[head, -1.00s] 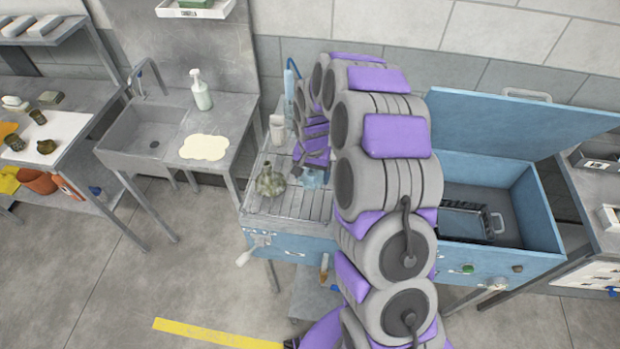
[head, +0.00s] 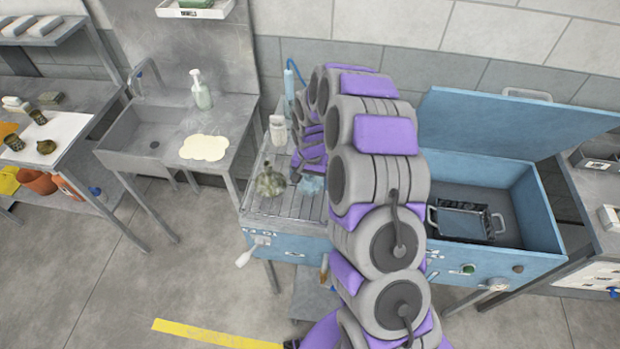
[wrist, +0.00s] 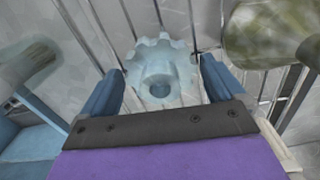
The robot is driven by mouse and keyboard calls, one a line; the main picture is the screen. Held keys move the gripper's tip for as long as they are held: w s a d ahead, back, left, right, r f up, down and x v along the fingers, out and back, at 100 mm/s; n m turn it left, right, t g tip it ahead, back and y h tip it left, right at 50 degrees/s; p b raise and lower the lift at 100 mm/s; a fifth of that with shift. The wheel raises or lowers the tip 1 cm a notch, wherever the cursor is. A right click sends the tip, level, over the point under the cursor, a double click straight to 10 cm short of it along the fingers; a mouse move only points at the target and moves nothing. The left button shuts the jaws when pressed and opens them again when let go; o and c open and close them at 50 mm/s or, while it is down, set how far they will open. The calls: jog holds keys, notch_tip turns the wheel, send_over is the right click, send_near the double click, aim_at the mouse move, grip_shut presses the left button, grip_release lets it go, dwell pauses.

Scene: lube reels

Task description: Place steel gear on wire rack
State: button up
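The pale blue-grey toothed gear (wrist: 160,72) with a central hole lies over metal slats in the wrist view. In the head view it shows only partly (head: 312,186), beside my arm. My gripper (wrist: 162,85) is open, with one blue finger on each side of the gear; I cannot tell whether they touch it. In the head view my gripper is mostly hidden by my arm. A slatted metal rack (head: 285,207) tops the left part of the blue station.
A greenish flask-like vessel (head: 270,182) stands left of the gear, and a pale bottle (head: 278,130) behind it. At right, the blue tub (head: 535,215) stands open with a handled basket (head: 465,222) inside. A sink (head: 150,140) is farther left.

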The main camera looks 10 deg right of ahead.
aim_at(310, 177)
jog(key=shift+o, duration=0.2)
notch_tip(310, 177, up, 12)
jog(key=s+a+r+n, duration=0.1)
jog(key=s+r+n, duration=0.1)
jog(key=s+r, duration=0.45)
jog(key=s+r+n, duration=0.1)
jog(key=s+r, duration=0.3)
jog(key=s, duration=0.5)
jog(key=s+r+n+g, duration=0.1)
jog(key=s+r+n, duration=0.1)
jog(key=s, duration=2.1)
jog(key=shift+s+d+r+n+g+p, duration=0.3)
jog(key=shift+d+r+g+p, duration=0.05)
jog(key=shift+g+p, duration=0.05)
notch_tip(310, 177, down, 5)
jog(key=b, duration=0.4)
jog(key=shift+r+b, duration=0.15)
jog(key=shift+b, duration=0.2)
